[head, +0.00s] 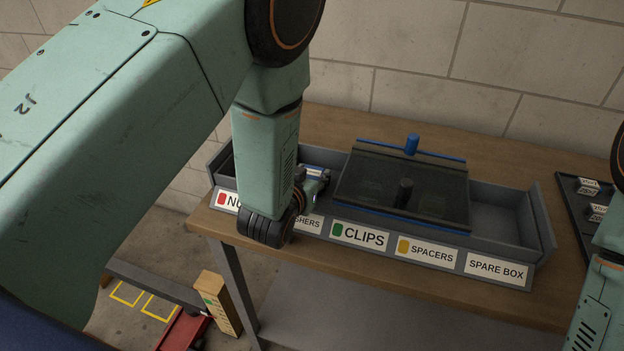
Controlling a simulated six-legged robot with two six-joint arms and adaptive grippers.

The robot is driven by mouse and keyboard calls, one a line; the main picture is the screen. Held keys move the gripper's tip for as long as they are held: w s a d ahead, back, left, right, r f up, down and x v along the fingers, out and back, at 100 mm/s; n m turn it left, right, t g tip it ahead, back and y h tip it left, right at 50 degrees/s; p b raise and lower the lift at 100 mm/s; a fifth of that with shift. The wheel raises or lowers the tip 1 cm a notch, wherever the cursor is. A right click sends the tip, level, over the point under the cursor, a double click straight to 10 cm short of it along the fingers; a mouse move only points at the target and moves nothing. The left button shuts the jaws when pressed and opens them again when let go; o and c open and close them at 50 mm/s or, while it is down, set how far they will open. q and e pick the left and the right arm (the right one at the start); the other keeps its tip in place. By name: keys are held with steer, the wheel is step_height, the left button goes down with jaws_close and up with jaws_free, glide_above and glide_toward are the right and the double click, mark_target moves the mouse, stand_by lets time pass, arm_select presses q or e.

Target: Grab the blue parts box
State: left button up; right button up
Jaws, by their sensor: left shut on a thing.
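The blue parts box (448,192) has a dark see-through lid with a dark knob, and blue edges. It sits in the grey labelled rack, behind the CLIPS and SPACERS labels. A blue peg stands up at its back edge.
The grey rack (505,225) stands on a wooden table (345,125), its right slot, labelled SPARE BOX, empty. A dark tray (568,190) with small labelled items lies at the right. A block wall is behind. A wooden box (220,302) and a red item (183,330) are below, left.

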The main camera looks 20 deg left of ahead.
mark_target(311, 173)
arm_select(q)
steer(key=shift+s+d+r+p, duration=0.1)
steer(key=shift+r+p, duration=0.4)
steer(key=shift+r, duration=0.15)
step_height(311, 173, up, 8)
steer(key=p, duration=0.7)
steer(key=shift+r, duration=0.2)
steer(key=shift+r+p, duration=0.25)
steer(key=shift+p, duration=0.2)
